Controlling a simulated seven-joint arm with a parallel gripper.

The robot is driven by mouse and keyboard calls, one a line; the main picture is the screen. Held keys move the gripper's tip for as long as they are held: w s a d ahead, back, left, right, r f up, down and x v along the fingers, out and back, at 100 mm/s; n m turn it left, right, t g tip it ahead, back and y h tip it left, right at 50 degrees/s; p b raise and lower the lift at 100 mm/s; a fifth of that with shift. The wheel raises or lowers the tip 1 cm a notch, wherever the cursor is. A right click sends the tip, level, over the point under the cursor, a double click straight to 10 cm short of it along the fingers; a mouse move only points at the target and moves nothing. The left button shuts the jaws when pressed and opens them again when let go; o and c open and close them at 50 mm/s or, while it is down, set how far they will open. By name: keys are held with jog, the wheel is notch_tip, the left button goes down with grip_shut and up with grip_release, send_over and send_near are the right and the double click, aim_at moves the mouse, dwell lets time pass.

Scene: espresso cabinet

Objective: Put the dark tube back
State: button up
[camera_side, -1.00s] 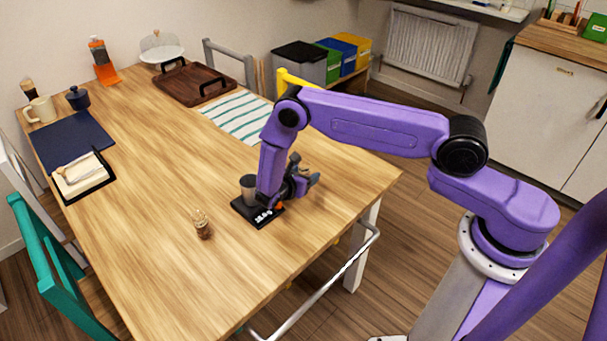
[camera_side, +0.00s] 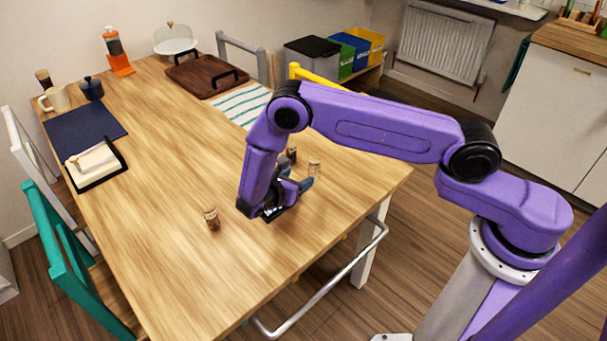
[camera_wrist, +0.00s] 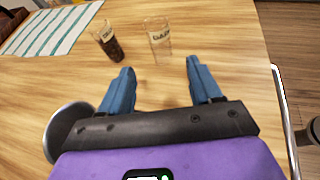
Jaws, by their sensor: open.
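A glass tube with dark brown contents (camera_wrist: 112,44) stands on the table in the wrist view, ahead of my left finger; it also shows in the side view (camera_side: 291,154). A clear, empty-looking tube (camera_wrist: 158,42) stands to its right, ahead of the gap between my fingers, and in the side view (camera_side: 314,169). Another tube with brown contents (camera_side: 211,219) stands alone nearer the front. My gripper (camera_wrist: 159,70) is open, with nothing between its blue fingers, low over the table and apart from the tubes.
A dark scale (camera_side: 277,212) lies partly hidden under my gripper. A round metal cup (camera_wrist: 68,128) is close to my gripper's left. A striped cloth (camera_side: 243,105) and brown tray (camera_side: 203,78) lie farther back. The table's middle is clear.

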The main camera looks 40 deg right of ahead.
jog(key=shift+s+a+r, duration=0.15)
jog(key=shift+a+r, duration=0.1)
jog(key=shift+a, duration=0.25)
jog(key=shift+r, duration=0.35)
jog(key=s+r+m+g+y, duration=0.2)
jog(key=s+r+m+y, duration=0.6)
jog(key=s+r, duration=1.15)
jog(key=s+d+r+y, duration=0.1)
jog(key=s+y, duration=0.1)
jog(key=s, duration=0.4)
jog(key=s+d+r+g+y, duration=0.1)
jog(key=s+d+r+y, duration=0.1)
jog(key=s, duration=0.5)
jog(key=shift+y, duration=0.7)
